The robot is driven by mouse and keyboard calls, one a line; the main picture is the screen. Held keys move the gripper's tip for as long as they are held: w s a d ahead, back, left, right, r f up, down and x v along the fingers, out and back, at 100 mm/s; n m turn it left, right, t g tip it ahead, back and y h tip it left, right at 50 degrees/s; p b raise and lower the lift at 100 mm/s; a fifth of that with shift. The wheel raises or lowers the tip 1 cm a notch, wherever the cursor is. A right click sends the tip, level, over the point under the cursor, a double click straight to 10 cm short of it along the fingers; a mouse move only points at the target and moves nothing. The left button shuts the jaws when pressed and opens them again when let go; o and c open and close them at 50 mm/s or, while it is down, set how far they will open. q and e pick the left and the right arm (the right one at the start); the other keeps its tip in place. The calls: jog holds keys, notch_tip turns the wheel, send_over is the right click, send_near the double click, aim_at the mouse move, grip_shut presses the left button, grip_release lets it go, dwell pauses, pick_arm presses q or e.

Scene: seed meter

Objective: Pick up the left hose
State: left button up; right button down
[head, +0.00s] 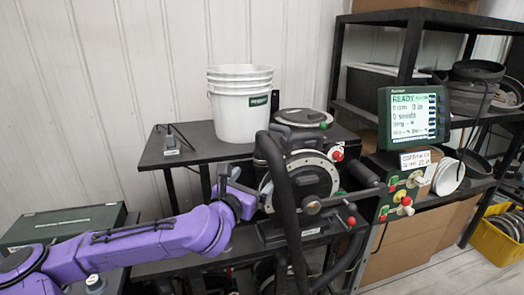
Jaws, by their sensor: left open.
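A thick black hose (285,200) arches up in front of the seed meter (313,178) and runs down past the bottom of the picture. A second black hose (351,255) runs lower right of it. My left gripper (261,195) is at the end of my purple arm, just left of the thick hose and close to it. It is open. Its fingertips are small and partly lost against the dark meter, so I cannot tell whether they touch the hose. My right gripper is not in view.
A stack of white buckets (240,115) stands on the black bench (190,146) behind. A monitor (413,118) and a panel with red and green knobs (403,192) are at the right. A dark green case (65,226) is at the left. Black shelves (340,65) hold pans.

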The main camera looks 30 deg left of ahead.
aim_at(259, 157)
pick_arm(q)
jog(key=shift+n+t+y, duration=0.3)
jog(key=shift+n+t, duration=0.1)
jog(key=shift+n, duration=0.5)
jog(key=w+a+r, duration=0.1)
jog(key=w+a+r+p, duration=0.1)
jog(key=r, duration=0.1)
jog(key=shift+w, duration=0.7)
jog(key=shift+f+x, duration=0.2)
jog(key=shift+x, duration=0.85)
jog(key=shift+w+a, duration=0.15)
jog(key=shift+w, duration=0.2)
jog(key=p+x, duration=0.1)
jog(key=x, duration=0.2)
jog(key=shift+w, duration=0.7)
jog(key=shift+s, duration=0.15)
jog(key=shift+c, duration=0.6)
jog(key=c, duration=1.1)
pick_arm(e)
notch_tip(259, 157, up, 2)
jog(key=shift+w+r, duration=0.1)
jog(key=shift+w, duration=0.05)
